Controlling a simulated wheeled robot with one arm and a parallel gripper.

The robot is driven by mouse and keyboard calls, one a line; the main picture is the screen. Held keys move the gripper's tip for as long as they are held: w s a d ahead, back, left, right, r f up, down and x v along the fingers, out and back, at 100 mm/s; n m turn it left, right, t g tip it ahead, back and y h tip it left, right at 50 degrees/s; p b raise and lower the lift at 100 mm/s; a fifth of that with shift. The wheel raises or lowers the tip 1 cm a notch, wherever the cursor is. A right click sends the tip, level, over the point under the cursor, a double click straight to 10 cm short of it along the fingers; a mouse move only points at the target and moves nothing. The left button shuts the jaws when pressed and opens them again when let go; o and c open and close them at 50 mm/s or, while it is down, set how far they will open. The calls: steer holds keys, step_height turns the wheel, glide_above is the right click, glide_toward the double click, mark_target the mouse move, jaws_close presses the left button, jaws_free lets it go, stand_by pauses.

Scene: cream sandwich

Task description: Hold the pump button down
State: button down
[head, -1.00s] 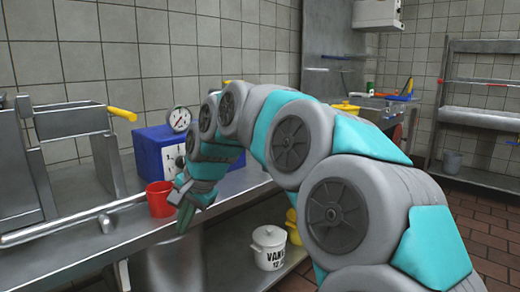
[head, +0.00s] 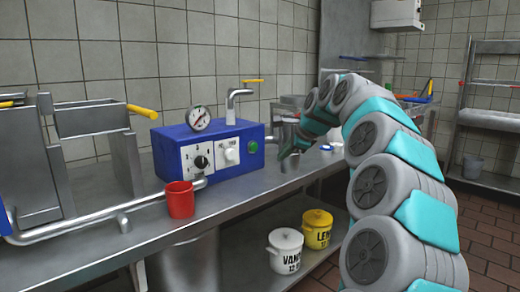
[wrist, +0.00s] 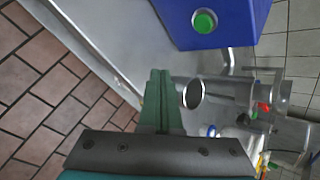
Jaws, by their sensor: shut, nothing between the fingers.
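The blue pump box (head: 168,160) stands on the metal counter. It has a gauge on top, a black knob and a white switch on its front, and a round green button (head: 253,147) at the right end of the front. In the wrist view the green button (wrist: 204,22) shows near the top on the blue box (wrist: 247,20), in plain sight. My gripper (head: 284,156) is right of the box, over the counter, apart from the button. In the wrist view my gripper's green fingers (wrist: 161,73) are together and empty, below and left of the button.
A red cup (head: 180,202) stands at the counter edge in front of the box. A pipe runs along the counter. A metal container (head: 290,128) stands behind my gripper. White (head: 284,252) and yellow (head: 316,231) buckets sit on the lower shelf.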

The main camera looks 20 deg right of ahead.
mark_target(253, 147)
steer(key=shift+w, duration=0.1)
stand_by(0.3)
steer(key=w+a+p, duration=0.3)
steer(key=w, duration=0.5)
steer(key=shift+p, duration=0.35)
steer(key=shift+w+a, duration=0.1)
steer(key=shift+w, duration=0.1)
stand_by(1.7)
steer(key=shift+w+a+p, duration=0.1)
steer(key=shift+w+p, duration=0.15)
steer(key=shift+p, duration=0.15)
